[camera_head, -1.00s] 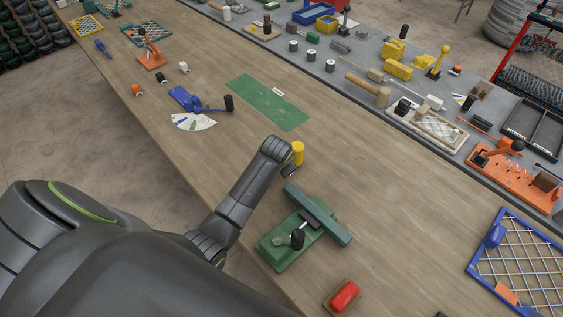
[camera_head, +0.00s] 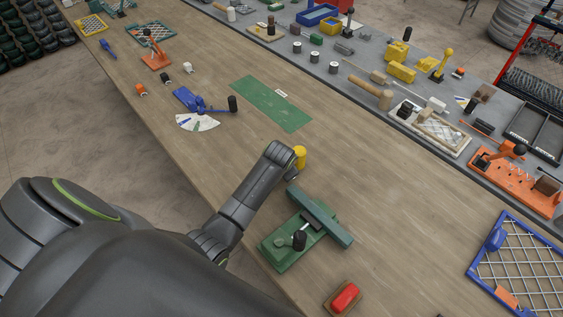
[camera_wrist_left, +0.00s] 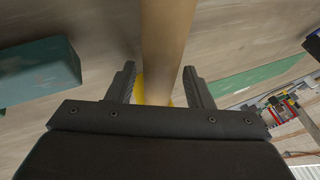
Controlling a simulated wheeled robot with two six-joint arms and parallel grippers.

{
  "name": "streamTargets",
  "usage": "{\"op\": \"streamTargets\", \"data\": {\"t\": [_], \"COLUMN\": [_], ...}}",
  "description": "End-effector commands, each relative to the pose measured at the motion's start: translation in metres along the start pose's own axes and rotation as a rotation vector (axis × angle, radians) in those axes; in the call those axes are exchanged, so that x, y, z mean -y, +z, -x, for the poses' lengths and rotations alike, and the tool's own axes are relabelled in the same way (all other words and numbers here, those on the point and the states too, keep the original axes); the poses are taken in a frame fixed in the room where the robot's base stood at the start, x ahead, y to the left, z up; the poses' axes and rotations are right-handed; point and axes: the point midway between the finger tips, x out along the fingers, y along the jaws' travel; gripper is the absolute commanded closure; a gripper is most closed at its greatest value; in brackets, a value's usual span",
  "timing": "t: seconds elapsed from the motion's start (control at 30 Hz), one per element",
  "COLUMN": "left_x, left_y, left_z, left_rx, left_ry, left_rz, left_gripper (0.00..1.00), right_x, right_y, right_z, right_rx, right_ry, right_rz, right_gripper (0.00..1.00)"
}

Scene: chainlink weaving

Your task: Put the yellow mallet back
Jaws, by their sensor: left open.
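The yellow mallet's head (camera_head: 300,156) shows just beyond the end of my left arm, over the wooden bench; the arm hides the rest of the mallet in the head view. In the left wrist view, a tan wooden handle (camera_wrist_left: 167,35) runs between the two fingers of my left gripper (camera_wrist_left: 159,70). Part of the yellow head (camera_wrist_left: 140,90) shows behind the gripper's base. The fingers are open, with a gap on both sides of the handle. My right gripper is out of view.
A green clamp-like tool (camera_head: 285,250) lies close to my left wrist, with a red block (camera_head: 345,297) nearer the front. A green mat (camera_head: 270,103) with a white label lies beyond the arm. A blue tool (camera_head: 188,99) lies left. The bench right of the mallet is clear.

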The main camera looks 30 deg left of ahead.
Motion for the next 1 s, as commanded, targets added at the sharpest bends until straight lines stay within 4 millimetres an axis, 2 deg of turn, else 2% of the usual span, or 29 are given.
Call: {"op": "streamTargets", "data": {"t": [0.1,0.27,0.47,1.0], "left_x": [-0.002,-0.001,0.000,0.001], "left_y": [0.002,0.000,0.003,0.002], "left_z": [-0.003,0.021,0.046,0.139], "left_rx": [-0.001,-0.004,-0.003,-0.004], "left_ry": [-0.001,-0.001,-0.001,-0.001], "left_rz": [0.000,0.002,0.001,0.001], "left_gripper": [0.53,0.53,0.53,0.53], "right_x": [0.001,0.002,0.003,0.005], "right_y": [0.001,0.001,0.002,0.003], "right_z": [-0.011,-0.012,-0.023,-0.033], "right_rx": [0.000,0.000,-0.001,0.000], "right_ry": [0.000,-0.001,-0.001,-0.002], "right_rz": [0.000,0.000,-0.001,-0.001], "right_gripper": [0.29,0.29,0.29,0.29]}}
